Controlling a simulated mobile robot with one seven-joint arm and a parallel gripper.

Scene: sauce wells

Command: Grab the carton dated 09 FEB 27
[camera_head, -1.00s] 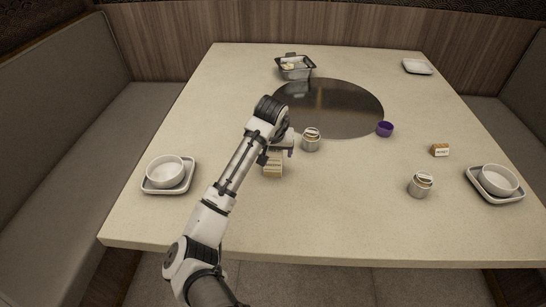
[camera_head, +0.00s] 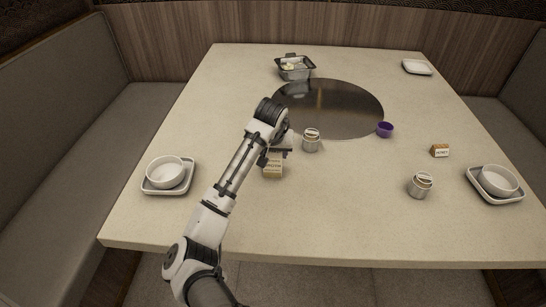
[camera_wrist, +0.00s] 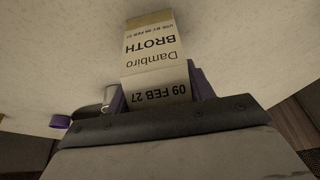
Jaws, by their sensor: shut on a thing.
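A cream and tan carton (camera_wrist: 155,60) fills the middle of the wrist view, its label upside down there. It reads "Dambiro BROTH" and "09 FEB 27", with small use-by print near its far end. My gripper (camera_wrist: 160,84) is shut on it, with a purple finger on each side. In the head view the carton (camera_head: 273,168) is at the left front part of the table, below my gripper (camera_head: 275,153), which partly covers its top. I cannot tell whether its base touches the table.
A metal cup with packets (camera_head: 311,142) stands close right of my gripper, and another (camera_head: 421,187) farther right. A purple cup (camera_head: 385,129) is by the dark round turntable (camera_head: 335,108). Bowls on trays sit at left (camera_head: 166,172) and right (camera_head: 497,181). The front middle is clear.

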